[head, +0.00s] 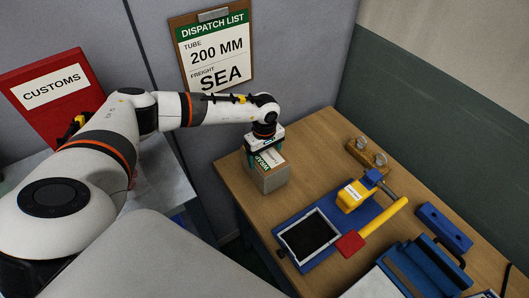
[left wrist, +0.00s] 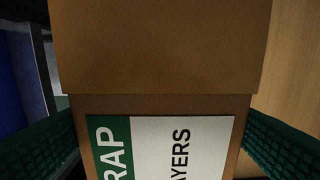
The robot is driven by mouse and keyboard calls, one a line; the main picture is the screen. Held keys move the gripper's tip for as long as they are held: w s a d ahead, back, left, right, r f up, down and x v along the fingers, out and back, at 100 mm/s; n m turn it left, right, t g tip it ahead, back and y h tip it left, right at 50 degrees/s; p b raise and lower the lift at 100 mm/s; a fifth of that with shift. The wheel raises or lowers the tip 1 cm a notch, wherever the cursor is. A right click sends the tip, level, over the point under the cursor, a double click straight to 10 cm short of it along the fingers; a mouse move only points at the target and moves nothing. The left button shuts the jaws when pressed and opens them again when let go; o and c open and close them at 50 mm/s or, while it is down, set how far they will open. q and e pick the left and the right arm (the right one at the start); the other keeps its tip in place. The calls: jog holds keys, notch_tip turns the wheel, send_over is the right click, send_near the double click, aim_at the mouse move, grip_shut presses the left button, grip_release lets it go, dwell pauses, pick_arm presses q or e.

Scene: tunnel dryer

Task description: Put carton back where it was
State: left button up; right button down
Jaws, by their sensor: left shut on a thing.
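The carton (head: 272,178) is a small brown box with a green and white label on top. It is at the left edge of the wooden table (head: 320,150) in the head view; I cannot tell whether it touches the table top. My left gripper (head: 264,149) reaches down from above and is shut on the carton. In the left wrist view the carton (left wrist: 160,50) fills the middle, between two green finger pads, with the label partly reading "RAP" and "AYERS". My right gripper is in neither view.
A blue tray with a dark pad (head: 309,236), a yellow tool (head: 353,195) and a red-headed mallet (head: 350,243) lie right of the carton. A wooden holder (head: 368,152) stands behind. A dispatch clipboard (head: 213,50) and red customs board (head: 52,92) stand at the back.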

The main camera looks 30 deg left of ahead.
pick_arm(q)
jog(key=shift+r, duration=0.1)
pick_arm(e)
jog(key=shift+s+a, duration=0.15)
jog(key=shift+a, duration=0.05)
pick_arm(q)
jog(key=shift+w, duration=0.1)
jog(key=o, duration=1.5)
notch_tip(320, 180, up, 10)
jog(key=p, duration=0.5)
jog(key=shift+r, duration=1)
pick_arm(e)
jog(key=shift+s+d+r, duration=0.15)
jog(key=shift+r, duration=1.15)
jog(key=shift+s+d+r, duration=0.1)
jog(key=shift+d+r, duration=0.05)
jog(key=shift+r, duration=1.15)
pick_arm(q)
jog(key=shift+f, duration=0.1)
